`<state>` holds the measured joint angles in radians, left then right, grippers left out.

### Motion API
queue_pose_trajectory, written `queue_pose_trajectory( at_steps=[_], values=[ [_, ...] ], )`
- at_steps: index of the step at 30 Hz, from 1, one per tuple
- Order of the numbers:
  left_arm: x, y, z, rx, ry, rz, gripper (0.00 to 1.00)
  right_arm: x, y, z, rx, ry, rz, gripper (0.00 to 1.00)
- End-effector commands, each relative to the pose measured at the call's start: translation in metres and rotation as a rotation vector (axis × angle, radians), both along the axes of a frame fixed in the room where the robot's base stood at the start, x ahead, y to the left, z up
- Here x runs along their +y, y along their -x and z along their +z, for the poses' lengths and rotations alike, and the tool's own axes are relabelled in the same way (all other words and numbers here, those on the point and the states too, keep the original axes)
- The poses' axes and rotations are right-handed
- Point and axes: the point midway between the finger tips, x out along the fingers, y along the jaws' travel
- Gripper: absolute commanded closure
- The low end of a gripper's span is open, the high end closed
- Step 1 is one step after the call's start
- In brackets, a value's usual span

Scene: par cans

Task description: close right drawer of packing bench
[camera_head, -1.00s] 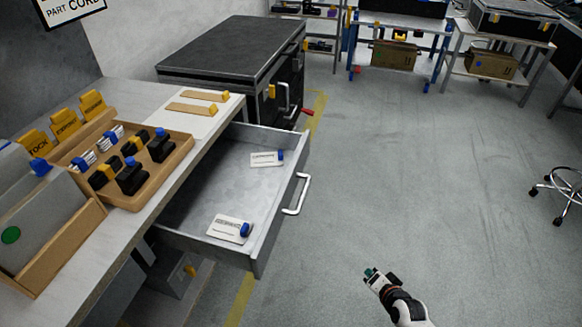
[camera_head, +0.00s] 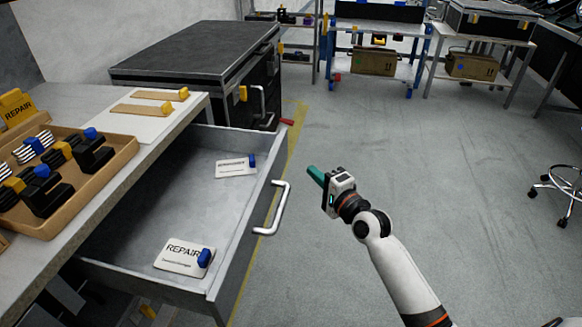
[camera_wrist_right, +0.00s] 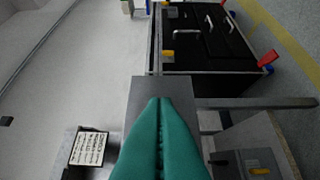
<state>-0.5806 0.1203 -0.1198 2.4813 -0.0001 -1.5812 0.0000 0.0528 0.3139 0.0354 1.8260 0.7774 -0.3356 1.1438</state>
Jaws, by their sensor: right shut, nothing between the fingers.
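The packing bench's right drawer (camera_head: 228,278) is pulled out, grey and open at the top, with a white bar handle (camera_head: 273,208) on its front. Inside lie two white cards with blue clips, a near one reading REPAIR (camera_head: 183,258) and a far one (camera_head: 235,167). My right gripper (camera_head: 314,174) has teal fingers, shut and empty, to the right of the handle and apart from it in the head view. In the right wrist view the shut fingers (camera_wrist_right: 160,130) overlap a grey edge; contact cannot be told. My left gripper is not in view.
A black cabinet (camera_head: 200,55) stands behind the drawer. Open grey floor (camera_head: 430,190) lies to the right, with a stool (camera_head: 560,190) at the far right.

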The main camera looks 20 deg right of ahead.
Motion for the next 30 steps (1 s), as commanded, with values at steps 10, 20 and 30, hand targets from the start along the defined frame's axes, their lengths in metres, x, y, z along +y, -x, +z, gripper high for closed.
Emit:
queue_pose_trajectory(
  at_steps=[10, 20, 30],
  values=[
    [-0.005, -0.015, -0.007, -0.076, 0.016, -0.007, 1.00, 0.029, -0.052, -0.001, 0.001, -0.003, 0.000, 1.00],
    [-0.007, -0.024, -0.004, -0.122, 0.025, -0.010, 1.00, 0.040, -0.059, -0.001, 0.003, 0.002, 0.000, 1.00],
    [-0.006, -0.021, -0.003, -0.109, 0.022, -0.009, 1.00, 0.043, -0.060, 0.000, 0.002, 0.001, 0.000, 1.00]
  ],
)
